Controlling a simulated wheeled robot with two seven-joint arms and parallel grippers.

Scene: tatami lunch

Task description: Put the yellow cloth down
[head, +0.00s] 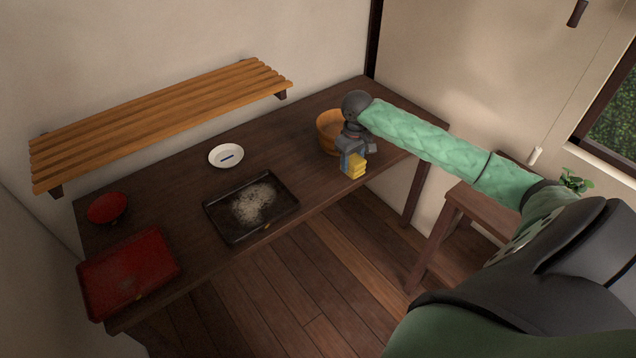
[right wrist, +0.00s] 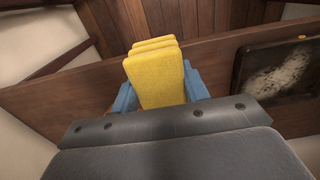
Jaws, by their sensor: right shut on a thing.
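The yellow cloth (head: 355,167) is a small folded block held by my right gripper (head: 352,158) near the front edge of the dark table (head: 300,126). In the right wrist view the folded cloth (right wrist: 157,75) stands between the blue fingers of my right gripper (right wrist: 158,92), which are shut on it. The cloth is just in front of the wooden tub; whether it touches the table I cannot tell. My left gripper is in neither view.
A wooden tub (head: 327,130) stands behind my right gripper. A black tray (head: 222,226) with a pale powdery patch, a white dish (head: 226,150), a red bowl (head: 107,208) and a red tray (head: 128,274) are further left. A slatted shelf (head: 165,115) hangs above the table's back.

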